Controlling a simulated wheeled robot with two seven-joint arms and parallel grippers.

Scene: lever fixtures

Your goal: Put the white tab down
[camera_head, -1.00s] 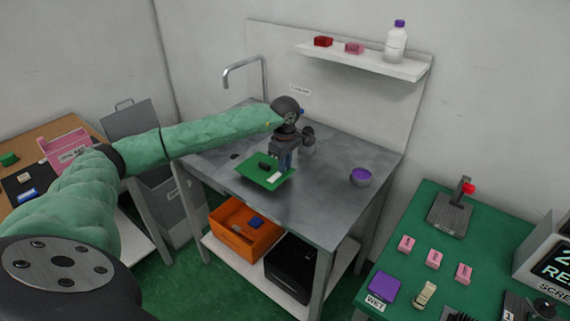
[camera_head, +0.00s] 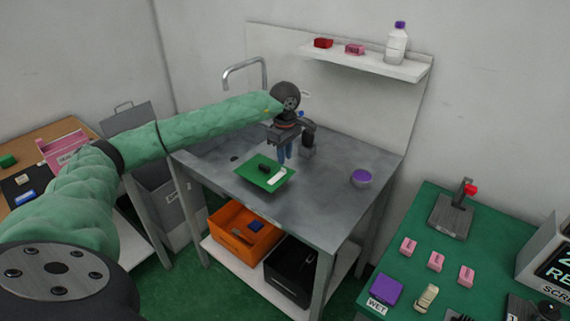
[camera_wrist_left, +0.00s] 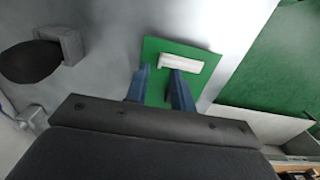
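The plate lies on the grey metal bench. In the left wrist view the white tab (camera_wrist_left: 183,62) sits just beyond the fingertips, near the right finger. Whether it is raised or flat is too small to tell. My left gripper (camera_head: 285,158) points down above the plate's far right side. Its blue fingers (camera_wrist_left: 159,70) are apart with nothing between them, so it is open. My right gripper is not in view.
A dark knob on a grey bracket (camera_head: 307,150) stands just right of my left gripper. A tap (camera_head: 245,70) rises behind. A shelf (camera_head: 370,62) hangs above. The bench front is clear.

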